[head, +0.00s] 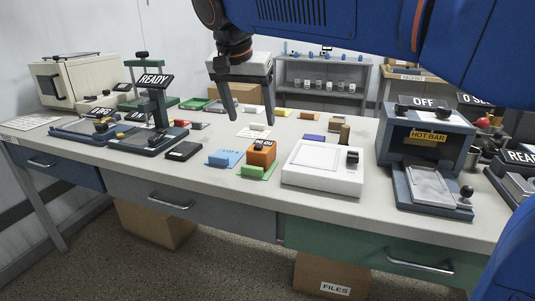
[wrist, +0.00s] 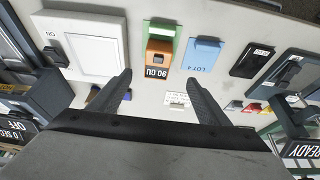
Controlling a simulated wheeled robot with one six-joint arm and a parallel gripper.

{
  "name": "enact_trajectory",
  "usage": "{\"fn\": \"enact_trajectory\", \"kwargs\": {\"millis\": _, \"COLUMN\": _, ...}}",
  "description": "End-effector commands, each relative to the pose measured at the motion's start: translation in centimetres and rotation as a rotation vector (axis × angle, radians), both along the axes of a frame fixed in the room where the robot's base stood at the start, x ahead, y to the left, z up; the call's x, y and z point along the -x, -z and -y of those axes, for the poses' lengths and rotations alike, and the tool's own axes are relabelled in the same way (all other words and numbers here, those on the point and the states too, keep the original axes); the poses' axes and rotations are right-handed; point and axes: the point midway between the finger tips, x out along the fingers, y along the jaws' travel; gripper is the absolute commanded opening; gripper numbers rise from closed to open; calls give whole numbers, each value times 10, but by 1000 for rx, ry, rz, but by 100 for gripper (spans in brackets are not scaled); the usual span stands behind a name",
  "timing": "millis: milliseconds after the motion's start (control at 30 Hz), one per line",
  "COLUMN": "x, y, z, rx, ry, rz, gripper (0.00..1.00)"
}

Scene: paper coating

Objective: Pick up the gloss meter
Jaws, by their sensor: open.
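The gloss meter (head: 262,153) is a small orange block with a dark display reading "90 GU" (wrist: 158,60). It stands on the bench by a green card (head: 258,171), whose end shows past it in the wrist view (wrist: 161,28). My gripper (head: 251,122) is open and empty, its fingers pointing down above the bench. In the wrist view the gloss meter appears between and just beyond the two fingertips (wrist: 160,77). In the head view the fingertips appear above it, apart from it.
A blue "LOT 4" card (head: 225,158) lies close to the left of the meter. A white flat device (head: 322,168) stands close on its right. A black device (head: 184,151) lies farther left.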

Motion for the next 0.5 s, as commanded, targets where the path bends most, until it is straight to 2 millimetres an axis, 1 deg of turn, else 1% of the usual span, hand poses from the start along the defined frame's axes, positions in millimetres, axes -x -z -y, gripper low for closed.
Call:
{"fn": "enact_trajectory", "kwargs": {"millis": 33, "x": -4, "y": 9, "z": 2, "rx": 1, "ry": 2, "rz": -1, "gripper": 70}}
{"fn": "enact_trajectory", "kwargs": {"millis": 300, "x": -21, "y": 54, "z": 9, "rx": 2, "ry": 1, "rz": -2, "gripper": 70}}
{"fn": "enact_trajectory", "kwargs": {"millis": 500, "x": -31, "y": 80, "z": 13, "rx": 1, "ry": -1, "rz": -1, "gripper": 70}}
